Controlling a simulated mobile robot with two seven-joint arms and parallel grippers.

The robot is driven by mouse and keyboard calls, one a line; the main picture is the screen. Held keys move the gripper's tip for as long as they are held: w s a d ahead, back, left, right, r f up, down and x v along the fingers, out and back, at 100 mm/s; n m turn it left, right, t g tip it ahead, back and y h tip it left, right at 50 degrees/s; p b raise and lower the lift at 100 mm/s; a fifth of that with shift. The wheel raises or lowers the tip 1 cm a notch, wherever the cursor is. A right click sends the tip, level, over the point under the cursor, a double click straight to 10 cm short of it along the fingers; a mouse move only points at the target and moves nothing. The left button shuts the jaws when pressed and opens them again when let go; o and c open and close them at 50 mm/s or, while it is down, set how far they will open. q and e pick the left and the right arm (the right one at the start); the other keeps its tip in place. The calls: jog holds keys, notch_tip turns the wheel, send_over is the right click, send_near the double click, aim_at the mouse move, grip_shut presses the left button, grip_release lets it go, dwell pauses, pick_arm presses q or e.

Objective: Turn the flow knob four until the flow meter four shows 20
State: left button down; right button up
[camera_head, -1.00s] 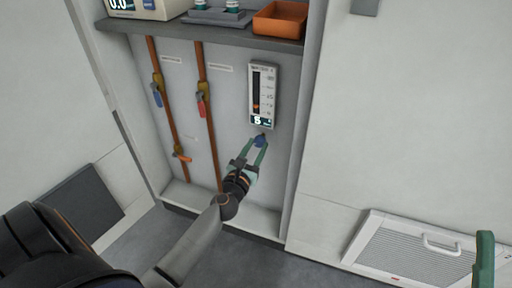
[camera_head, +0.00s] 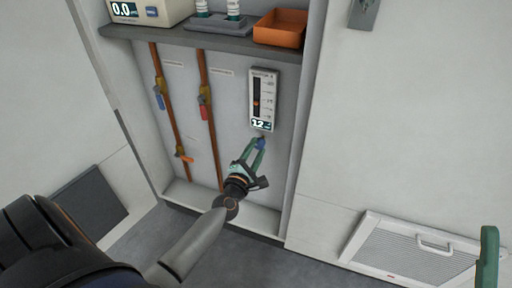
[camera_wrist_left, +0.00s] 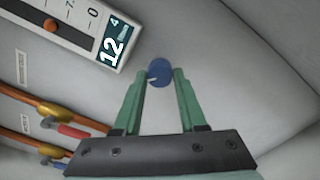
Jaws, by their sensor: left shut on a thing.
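The flow meter (camera_head: 263,100) is a pale upright panel on the cabinet's back wall, with a dark slot, an orange float and a digital display. In the left wrist view, the meter's display (camera_wrist_left: 114,40) reads 12, with a small 4 beside it. The blue flow knob (camera_wrist_left: 159,72) sits just below the meter. My left gripper (camera_head: 258,148) has its green fingers shut on the knob, one on each side. A green finger of what looks like my right gripper (camera_head: 487,258) shows at the lower right edge; the rest is cut off.
Two copper pipes with a blue-handled valve (camera_head: 159,97), a red-handled valve (camera_head: 204,105) and an orange handle (camera_head: 183,156) run left of the meter. A shelf (camera_head: 200,38) above holds an orange tray (camera_head: 280,27) and a device reading 0.0 (camera_head: 140,11).

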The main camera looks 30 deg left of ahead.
pick_arm(q)
jog(key=m+p, duration=0.2)
jog(key=m, duration=0.2)
jog(key=shift+r+m, duration=0.15)
jog(key=shift+m, duration=0.15)
jog(key=m+p, duration=0.2)
jog(key=m, duration=0.2)
jog(key=shift+m+p, duration=0.6)
jog(key=shift+m, duration=0.9)
pick_arm(e)
jog(key=r, duration=0.1)
jog(key=w+r+h, duration=0.1)
jog(key=r+h, duration=0.1)
jog(key=shift+w+d+r+m, duration=0.25)
jog(key=shift+d+r+m, duration=0.05)
jog(key=shift+d+m, duration=0.1)
pick_arm(q)
jog(key=shift+c, duration=2.3)
grip_release()
pick_arm(e)
jog(key=shift+s+r, duration=0.15)
